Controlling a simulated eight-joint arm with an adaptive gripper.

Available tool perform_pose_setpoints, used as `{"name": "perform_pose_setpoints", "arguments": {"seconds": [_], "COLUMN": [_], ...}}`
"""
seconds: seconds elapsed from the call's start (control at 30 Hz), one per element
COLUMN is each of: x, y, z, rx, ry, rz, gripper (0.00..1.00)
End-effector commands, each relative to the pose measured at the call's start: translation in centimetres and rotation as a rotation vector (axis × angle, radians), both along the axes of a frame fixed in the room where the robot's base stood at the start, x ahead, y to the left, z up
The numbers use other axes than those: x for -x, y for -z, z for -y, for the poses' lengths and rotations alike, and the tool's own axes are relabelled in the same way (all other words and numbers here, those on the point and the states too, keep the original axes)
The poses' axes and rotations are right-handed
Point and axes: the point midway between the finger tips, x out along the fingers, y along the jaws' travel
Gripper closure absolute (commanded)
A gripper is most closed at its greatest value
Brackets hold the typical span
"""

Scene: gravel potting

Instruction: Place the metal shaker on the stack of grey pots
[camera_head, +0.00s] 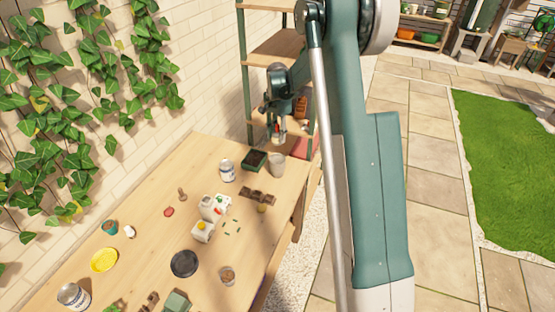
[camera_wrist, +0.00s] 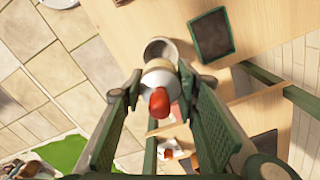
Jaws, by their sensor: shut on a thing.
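My gripper (camera_head: 277,127) is at the far end of the table, above the stack of grey pots (camera_head: 277,165). In the wrist view my gripper (camera_wrist: 160,78) is shut on the metal shaker (camera_wrist: 160,76), a pale silvery body with a red end (camera_wrist: 158,102) facing the camera. The shaker (camera_head: 278,136) looks small in the head view. The rim of the grey pots (camera_wrist: 158,45) shows just beyond the shaker in the wrist view, partly hidden by it. The shaker appears above the pots; whether they touch I cannot tell.
A dark green tray (camera_head: 255,159) stands beside the pots, and a labelled tin (camera_head: 227,171) to their left. A brown strip tray (camera_head: 258,196) lies in front. White boxes (camera_head: 208,207), a black saucer (camera_head: 185,264) and a yellow dish (camera_head: 104,259) are farther forward. Wooden shelves (camera_head: 272,48) rise behind.

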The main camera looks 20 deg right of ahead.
Motion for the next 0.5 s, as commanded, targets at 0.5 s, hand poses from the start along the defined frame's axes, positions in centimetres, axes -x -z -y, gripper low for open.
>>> {"name": "perform_pose_setpoints", "arguments": {"seconds": [0.5], "x": [0.0], "y": [3.2], "z": [0.0], "rx": [0.0], "ry": [0.0], "rz": [0.0], "gripper": [0.83]}}
